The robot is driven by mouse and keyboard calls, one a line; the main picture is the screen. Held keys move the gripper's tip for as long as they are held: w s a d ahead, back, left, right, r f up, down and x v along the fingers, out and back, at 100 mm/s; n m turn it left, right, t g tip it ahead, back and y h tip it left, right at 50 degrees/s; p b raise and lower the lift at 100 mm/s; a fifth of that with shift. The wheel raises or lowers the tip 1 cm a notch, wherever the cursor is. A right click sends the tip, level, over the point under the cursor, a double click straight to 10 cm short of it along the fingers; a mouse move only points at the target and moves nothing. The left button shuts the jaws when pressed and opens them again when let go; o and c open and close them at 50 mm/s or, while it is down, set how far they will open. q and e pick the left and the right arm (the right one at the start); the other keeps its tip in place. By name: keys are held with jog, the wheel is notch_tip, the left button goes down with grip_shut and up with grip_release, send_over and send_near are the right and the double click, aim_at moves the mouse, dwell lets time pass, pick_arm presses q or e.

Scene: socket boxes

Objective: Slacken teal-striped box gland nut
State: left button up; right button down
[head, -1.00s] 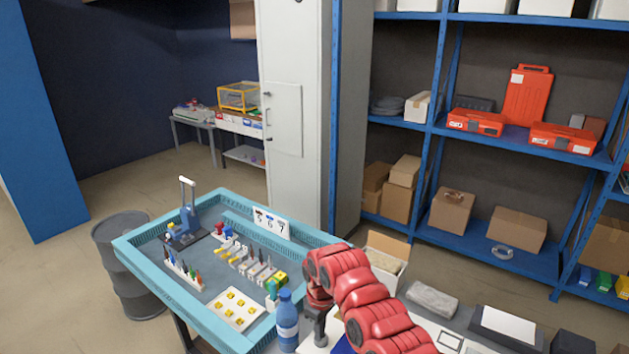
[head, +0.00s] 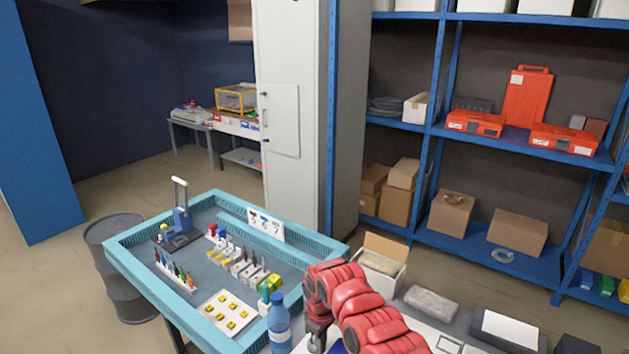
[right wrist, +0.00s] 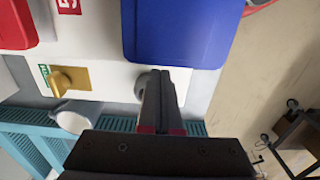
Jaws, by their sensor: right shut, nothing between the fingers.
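A grey round fitting (right wrist: 141,84), which looks like the gland nut, sits at the box's edge and is partly hidden by my fingers. My right gripper (right wrist: 165,72) is shut and empty, its tips overlapping or beside this fitting; I cannot tell whether they touch. In the head view my red right arm hides most of the box. My left gripper is not in view.
A light blue tray (head: 125,258) with tools and small parts stands at the left. A blue bottle (head: 279,325) stands close to my right arm. An open carton (head: 392,280) is behind the arm. Red parts (right wrist: 15,28) lie at the wrist view's left.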

jog(key=shift+w+a+b, duration=0.1)
jog(key=shift+w+b, duration=0.25)
jog(key=shift+b, duration=0.7)
dwell(1.0)
jog(key=shift+w+a+r+b, duration=0.1)
jog(key=shift+w+a+b, duration=0.05)
jog(key=shift+b, duration=0.45)
dwell(0.7)
jog(key=shift+w+b, duration=0.1)
jog(key=shift+b, duration=0.2)
